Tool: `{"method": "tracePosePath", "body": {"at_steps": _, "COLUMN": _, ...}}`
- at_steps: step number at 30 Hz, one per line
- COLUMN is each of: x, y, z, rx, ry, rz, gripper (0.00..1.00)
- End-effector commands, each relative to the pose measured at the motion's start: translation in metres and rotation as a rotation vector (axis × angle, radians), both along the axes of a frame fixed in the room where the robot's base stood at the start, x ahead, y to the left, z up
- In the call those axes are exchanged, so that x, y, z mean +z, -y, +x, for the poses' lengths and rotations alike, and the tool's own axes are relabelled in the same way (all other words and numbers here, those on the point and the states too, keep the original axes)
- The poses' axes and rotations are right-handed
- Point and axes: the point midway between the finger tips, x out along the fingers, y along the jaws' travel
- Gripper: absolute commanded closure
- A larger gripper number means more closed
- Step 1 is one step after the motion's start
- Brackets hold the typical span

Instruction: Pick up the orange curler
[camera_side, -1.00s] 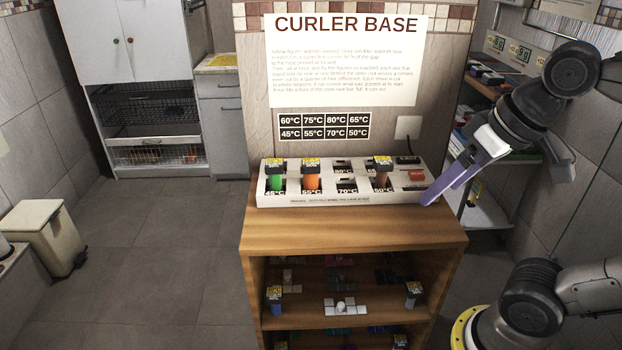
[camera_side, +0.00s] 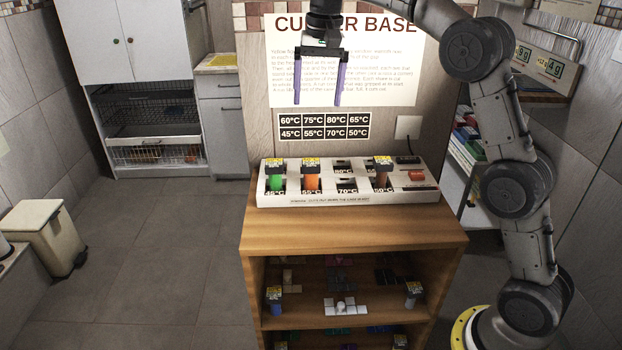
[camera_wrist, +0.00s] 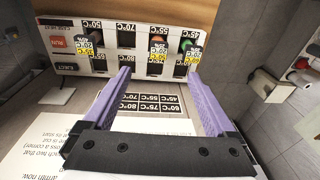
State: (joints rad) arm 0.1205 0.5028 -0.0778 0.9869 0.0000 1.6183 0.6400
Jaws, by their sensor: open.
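The orange curler (camera_side: 312,182) stands upright in the 55°C slot of the white curler base (camera_side: 425,192), second from the left, with a black and yellow cap. It shows in the wrist view (camera_wrist: 158,45) beyond my fingertips. A green curler (camera_side: 276,183) stands left of it in the 45°C slot. A brownish curler (camera_side: 382,178) stands to the right in the 50°C slot. My gripper (camera_side: 319,101) is open and empty, its purple fingers pointing down, above the base and apart from every curler. In the wrist view my gripper (camera_wrist: 159,73) has clear space between its fingers.
The base sits on a wooden shelf unit (camera_side: 350,232), with more curlers on its lower shelves. A red switch (camera_side: 416,175) is at the base's right end.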

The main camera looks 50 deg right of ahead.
Motion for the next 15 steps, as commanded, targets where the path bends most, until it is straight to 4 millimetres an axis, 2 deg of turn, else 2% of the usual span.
{"method": "tracePosePath", "body": {"at_steps": 1, "x": -0.017, "y": 0.006, "z": 0.014, "rx": -0.007, "ry": -0.02, "rz": 0.002, "gripper": 0.09}}
{"method": "tracePosePath", "body": {"at_steps": 5, "x": -0.051, "y": 0.014, "z": 0.031, "rx": -0.017, "ry": -0.067, "rz": 0.008, "gripper": 0.09}}
{"method": "tracePosePath", "body": {"at_steps": 15, "x": -0.1, "y": 0.019, "z": 0.034, "rx": -0.026, "ry": -0.116, "rz": 0.016, "gripper": 0.09}}
